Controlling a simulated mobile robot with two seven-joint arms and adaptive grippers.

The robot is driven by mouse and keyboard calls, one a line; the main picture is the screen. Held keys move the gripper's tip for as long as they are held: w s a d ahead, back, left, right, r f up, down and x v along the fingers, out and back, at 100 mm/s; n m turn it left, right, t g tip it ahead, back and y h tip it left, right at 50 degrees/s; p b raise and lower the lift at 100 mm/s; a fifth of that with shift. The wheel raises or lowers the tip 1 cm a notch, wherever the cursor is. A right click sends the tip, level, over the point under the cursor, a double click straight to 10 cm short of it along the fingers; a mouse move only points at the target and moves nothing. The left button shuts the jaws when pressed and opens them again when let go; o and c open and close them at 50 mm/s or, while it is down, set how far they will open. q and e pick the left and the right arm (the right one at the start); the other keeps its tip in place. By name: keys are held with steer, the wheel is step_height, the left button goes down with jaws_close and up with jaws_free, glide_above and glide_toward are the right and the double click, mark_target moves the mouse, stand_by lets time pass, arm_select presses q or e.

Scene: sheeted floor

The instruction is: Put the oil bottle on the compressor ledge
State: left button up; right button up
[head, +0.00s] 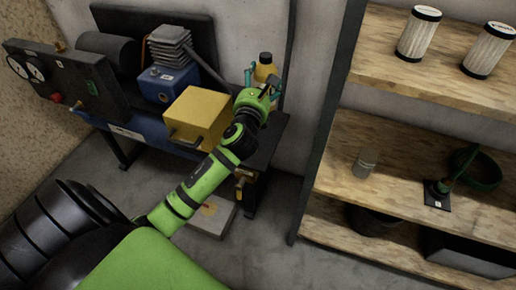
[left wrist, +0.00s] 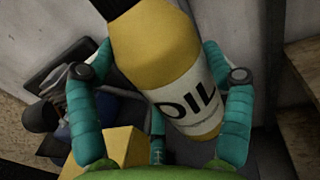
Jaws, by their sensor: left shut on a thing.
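The oil bottle (left wrist: 170,60) is yellow with a dark cap and a white label reading OIL. In the head view the bottle (head: 264,68) shows behind my left gripper (head: 262,85), at the right end of the compressor (head: 165,84). The compressor's dark ledge (head: 268,140) lies below the gripper, partly hidden by my green arm. I cannot tell whether the bottle touches the ledge. My right gripper is not in view.
A yellow box (head: 200,115) sits on the compressor, just left of my gripper. A wooden shelf unit (head: 400,135) stands to the right, with white filters (head: 419,33), a small jar (head: 365,162) and a dark green ring (head: 477,168). Bare floor shows between compressor and shelves.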

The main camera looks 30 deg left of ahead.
arm_select(q)
steer(key=shift+w+a+f, duration=0.3)
steer(key=shift+a+f, duration=0.05)
steer(key=shift+a, duration=0.05)
steer(key=shift+a+f+y+b, duration=0.15)
steer(key=shift+f+y+b, duration=0.15)
steer(key=shift+b, duration=0.2)
step_height(320, 180, down, 5)
steer(key=shift+f+b, duration=0.1)
steer(key=shift+b, duration=1.05)
steer(key=shift+f, duration=0.4)
steer(key=shift+f+b, duration=1.05)
steer(key=shift+f, duration=0.55)
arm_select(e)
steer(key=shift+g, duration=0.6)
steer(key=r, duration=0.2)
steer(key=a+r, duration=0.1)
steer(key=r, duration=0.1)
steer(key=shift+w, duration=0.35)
arm_select(q)
steer(key=shift+f, duration=0.1)
steer(key=o, duration=1.4)
steer(key=shift+f, duration=0.1)
steer(key=shift+o, duration=0.2)
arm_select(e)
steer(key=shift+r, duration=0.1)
